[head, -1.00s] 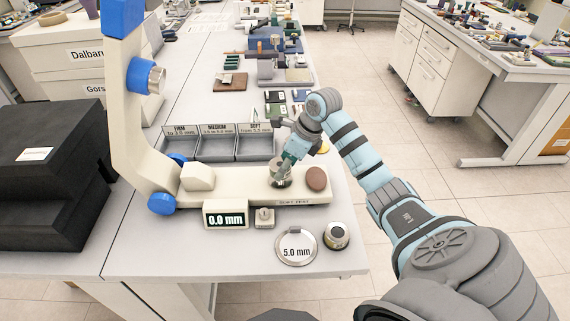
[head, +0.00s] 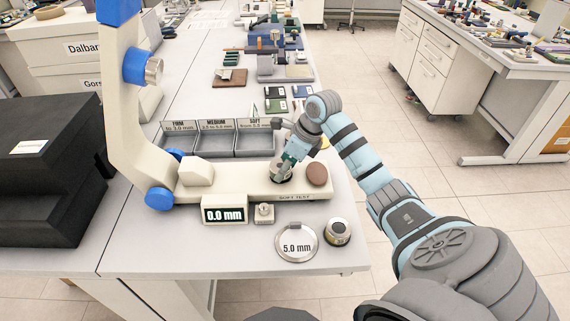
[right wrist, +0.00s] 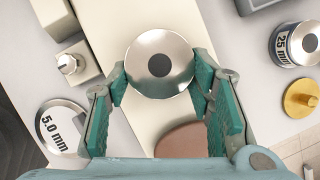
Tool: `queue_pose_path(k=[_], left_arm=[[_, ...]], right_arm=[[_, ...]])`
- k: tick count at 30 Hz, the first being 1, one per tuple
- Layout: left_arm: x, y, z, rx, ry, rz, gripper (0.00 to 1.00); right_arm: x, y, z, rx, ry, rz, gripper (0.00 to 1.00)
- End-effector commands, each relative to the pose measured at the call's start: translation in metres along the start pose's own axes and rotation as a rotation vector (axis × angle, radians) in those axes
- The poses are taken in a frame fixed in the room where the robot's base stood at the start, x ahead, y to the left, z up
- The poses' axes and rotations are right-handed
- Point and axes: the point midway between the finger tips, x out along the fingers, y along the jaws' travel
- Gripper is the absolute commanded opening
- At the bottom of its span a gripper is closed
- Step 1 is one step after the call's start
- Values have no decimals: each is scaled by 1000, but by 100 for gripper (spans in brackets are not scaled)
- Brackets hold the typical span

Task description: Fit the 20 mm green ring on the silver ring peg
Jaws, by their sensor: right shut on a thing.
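My right gripper (right wrist: 160,85) is shut on a round silver piece (right wrist: 160,62) with a dark centre. One teal-padded finger is on each side of it. In the head view the silver piece (head: 280,172) is at the right part of the tester's cream base (head: 240,187), below the gripper (head: 288,163). I cannot tell whether it rests on the base or is just above it. I cannot make out a green ring or a clearly identifiable ring peg in either view. My left gripper is not in view.
A brown disc (head: 317,174) lies on the base beside the gripper. A 0.0 mm display (head: 224,210), a 5.0 mm disc (head: 296,242) and a small round jar (head: 337,233) stand in front. A 25 mm cylinder (right wrist: 296,44) and a gold disc (right wrist: 301,99) are close by. Grey bins (head: 215,143) stand behind.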

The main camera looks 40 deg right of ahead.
Motion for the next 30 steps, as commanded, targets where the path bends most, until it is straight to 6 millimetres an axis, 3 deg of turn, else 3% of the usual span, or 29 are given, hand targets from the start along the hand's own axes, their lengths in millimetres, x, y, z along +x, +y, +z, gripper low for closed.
queue_pose_path(k=[6,7,11,22,26,30], left_arm=[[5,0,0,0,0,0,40],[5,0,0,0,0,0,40],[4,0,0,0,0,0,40],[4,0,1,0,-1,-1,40],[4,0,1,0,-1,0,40],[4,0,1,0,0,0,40]], right_arm=[[6,0,-2,0,0,0,19],[6,0,-2,0,0,0,51],[5,0,-2,0,0,0,71],[-1,0,-2,0,0,-1,71],[-26,-1,-2,-2,0,-5,71],[-67,-2,-2,-2,-1,-6,71]])
